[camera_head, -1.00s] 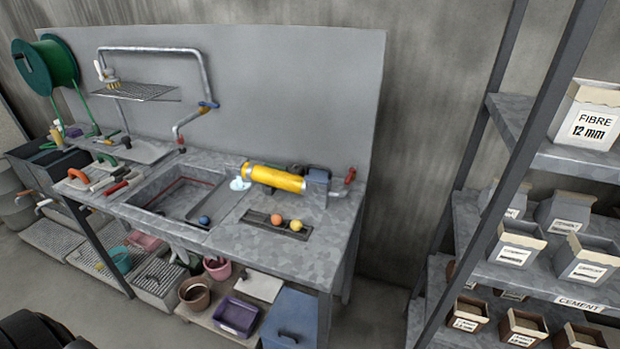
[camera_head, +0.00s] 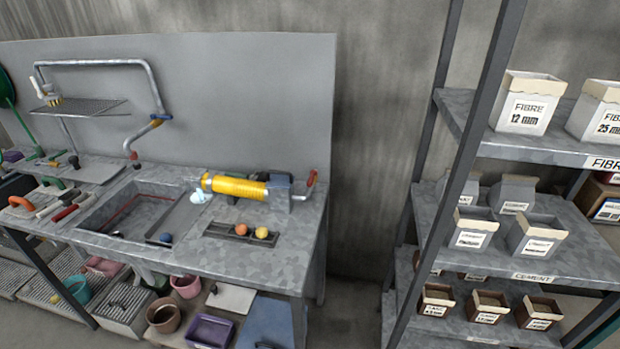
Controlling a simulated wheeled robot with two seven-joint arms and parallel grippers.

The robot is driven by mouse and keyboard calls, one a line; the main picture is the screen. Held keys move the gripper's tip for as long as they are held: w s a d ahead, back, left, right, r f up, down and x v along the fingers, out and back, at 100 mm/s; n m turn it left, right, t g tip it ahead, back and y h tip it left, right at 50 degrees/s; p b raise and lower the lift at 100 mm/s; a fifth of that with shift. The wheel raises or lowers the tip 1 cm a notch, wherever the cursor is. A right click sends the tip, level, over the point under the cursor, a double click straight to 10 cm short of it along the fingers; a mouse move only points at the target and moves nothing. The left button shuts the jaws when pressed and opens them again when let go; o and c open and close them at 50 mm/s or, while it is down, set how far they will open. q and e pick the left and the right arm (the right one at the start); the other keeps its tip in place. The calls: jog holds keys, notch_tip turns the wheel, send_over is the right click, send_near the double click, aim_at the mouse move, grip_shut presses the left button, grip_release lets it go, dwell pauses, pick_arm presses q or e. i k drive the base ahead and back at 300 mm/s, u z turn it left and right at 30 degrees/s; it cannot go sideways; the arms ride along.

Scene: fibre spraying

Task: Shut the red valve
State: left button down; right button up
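A red valve handle (camera_head: 311,179) stands at the right end of the workbench, beside a grey-blue block (camera_head: 280,183) at the end of the yellow cylinder (camera_head: 236,187). The handle is tilted; whether the valve is open or shut cannot be told. A small red piece (camera_head: 134,155) also sits at the lower end of the bent pipe (camera_head: 148,84) on the left, below a yellow-and-blue fitting (camera_head: 160,118). Neither of my grippers shows in the view.
The grey workbench (camera_head: 262,262) holds a sunken sink, hand tools and several coloured balls. Buckets and a purple tray (camera_head: 209,331) stand beneath it. A metal shelf rack (camera_head: 560,152) with fibre and cement boxes stands right. A narrow floor gap lies between bench and rack.

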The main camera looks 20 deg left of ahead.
aim_at(313, 172)
jog(key=k, duration=0.65)
jog(key=u, duration=0.4)
jog(key=i, duration=0.5)
jog(key=u, duration=0.8)
jog(key=i, duration=1.15)
jog(key=z, duration=0.2)
